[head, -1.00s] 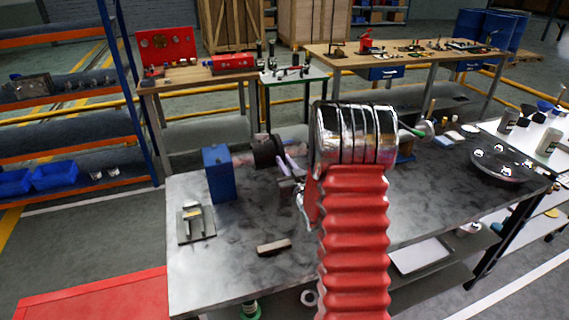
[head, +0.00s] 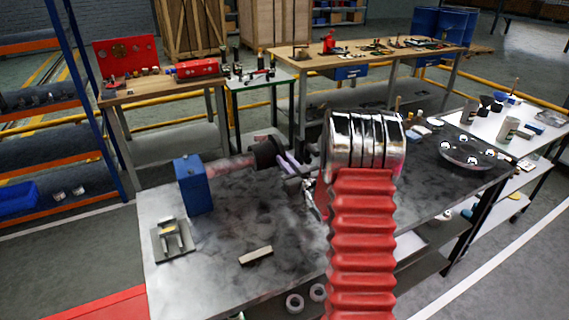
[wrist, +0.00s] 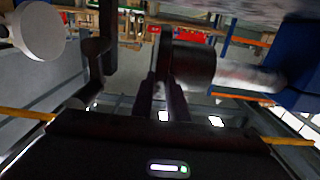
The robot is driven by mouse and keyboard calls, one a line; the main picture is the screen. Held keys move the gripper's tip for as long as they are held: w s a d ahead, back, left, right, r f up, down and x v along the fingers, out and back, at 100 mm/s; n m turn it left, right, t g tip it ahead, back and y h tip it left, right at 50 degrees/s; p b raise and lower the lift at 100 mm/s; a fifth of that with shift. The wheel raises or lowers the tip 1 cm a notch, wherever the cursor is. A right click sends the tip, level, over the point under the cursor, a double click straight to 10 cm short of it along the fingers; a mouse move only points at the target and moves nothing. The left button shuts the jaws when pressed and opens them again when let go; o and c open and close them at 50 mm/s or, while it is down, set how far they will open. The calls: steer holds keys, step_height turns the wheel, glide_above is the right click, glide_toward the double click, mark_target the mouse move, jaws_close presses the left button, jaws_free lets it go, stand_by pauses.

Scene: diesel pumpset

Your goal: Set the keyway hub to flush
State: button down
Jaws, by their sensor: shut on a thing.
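The keyway hub (head: 266,153) is a dark round piece around a reddish-grey shaft (head: 231,167). The shaft runs out sideways from a blue block (head: 193,184) on the grey bench. A length of bare shaft shows between block and hub. My gripper (head: 288,165) is at the hub's right side, partly behind my arm. In the wrist view the hub (wrist: 194,66) is dark and blurred, with the shaft (wrist: 245,76) and blue block (wrist: 298,62) to its right. My dark fingers (wrist: 161,98) reach the hub and are shut on it. Their exact contact is hard to make out.
A grey fixture plate (head: 173,240) and a pale bar (head: 256,255) lie on the bench's near left part. A round dish with shiny balls (head: 468,152) stands at the right. The bench (head: 215,270) is mostly clear in front of the shaft.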

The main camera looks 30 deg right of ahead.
steer(key=shift+d+r, duration=0.1)
steer(key=shift+d, duration=0.3)
steer(key=c, duration=2)
jaws_free()
steer(key=shift+d, duration=0.1)
steer(key=shift+o, duration=1.4)
steer(key=shift+a, duration=0.2)
steer(key=s+a, duration=0.1)
steer(key=s, duration=1.2)
steer(key=shift+s+a, duration=0.2)
steer(key=shift+s, duration=0.15)
